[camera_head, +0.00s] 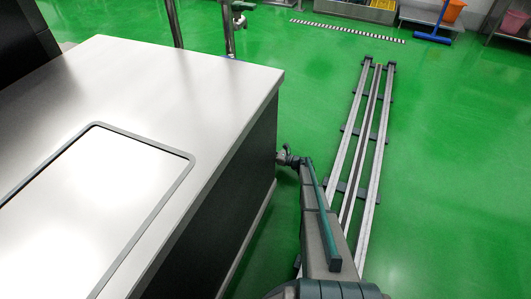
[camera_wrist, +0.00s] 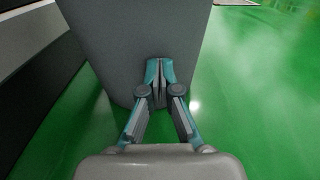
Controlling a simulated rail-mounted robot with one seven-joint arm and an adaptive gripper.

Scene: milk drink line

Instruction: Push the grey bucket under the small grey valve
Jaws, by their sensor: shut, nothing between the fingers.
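The grey bucket (camera_wrist: 130,40) fills the upper middle of the wrist view, its plain side facing me. My gripper (camera_wrist: 158,72) is shut and empty, with its teal fingertips right in front of the bucket's side; I cannot tell for sure whether they touch it. In the head view the end of my arm is low beside the counter's right side, and the bucket is not visible there. A small grey valve (camera_head: 240,20) sits on a vertical pipe beyond the counter's far edge, at the top of the head view.
A large metal counter (camera_head: 190,75) fills the left, with a dark side panel (camera_head: 235,190). Floor rails (camera_head: 368,150) run along the right. Green floor (camera_head: 450,150) is clear to the right. An orange bucket (camera_head: 453,10) and a blue stand are at the back right.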

